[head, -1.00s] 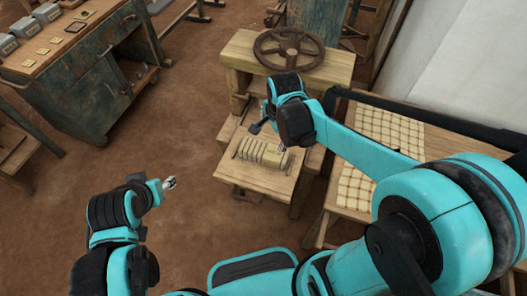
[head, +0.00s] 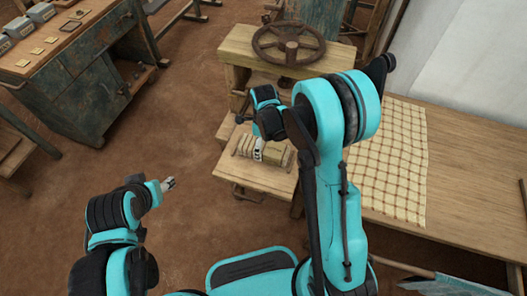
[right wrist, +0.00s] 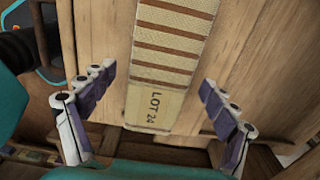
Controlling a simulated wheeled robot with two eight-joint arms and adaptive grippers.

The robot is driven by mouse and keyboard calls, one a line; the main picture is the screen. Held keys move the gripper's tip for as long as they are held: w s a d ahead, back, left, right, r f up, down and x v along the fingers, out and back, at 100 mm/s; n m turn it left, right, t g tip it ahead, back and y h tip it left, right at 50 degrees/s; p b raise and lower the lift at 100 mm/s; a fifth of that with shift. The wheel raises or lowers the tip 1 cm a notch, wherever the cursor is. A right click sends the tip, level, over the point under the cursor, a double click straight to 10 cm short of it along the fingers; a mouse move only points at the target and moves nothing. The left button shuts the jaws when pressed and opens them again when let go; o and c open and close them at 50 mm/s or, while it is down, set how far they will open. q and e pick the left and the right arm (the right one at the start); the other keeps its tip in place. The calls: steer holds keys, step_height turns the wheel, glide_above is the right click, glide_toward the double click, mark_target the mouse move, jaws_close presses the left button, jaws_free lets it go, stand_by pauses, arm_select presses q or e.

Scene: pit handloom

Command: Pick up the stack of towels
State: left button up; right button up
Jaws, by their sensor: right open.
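The stack of towels (head: 281,155) is a beige bundle on a low wooden stand (head: 262,178). In the right wrist view the stack (right wrist: 172,45) shows brown and cream stripes and a pale tag reading LOT 24 (right wrist: 155,106). My right gripper (right wrist: 158,80) is open, with one finger on each side of the stack and gaps between. In the head view the right gripper (head: 256,147) is over the stack and partly hides it. My left gripper (head: 169,183) is at the lower left, away from the stack; its finger opening is too small to judge.
A wooden frame with a handwheel (head: 290,45) stands just behind the stand. A table (head: 470,165) with a checked cloth (head: 395,155) is at the right. A green workbench (head: 85,85) with grey boxes is at the upper left. Brown floor between is clear.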

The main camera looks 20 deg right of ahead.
step_height(320, 180, down, 2)
steer(key=shift+r, duration=0.1)
steer(key=c, duration=1.4)
steer(key=shift+o, duration=0.2)
steer(key=shift+r, duration=0.1)
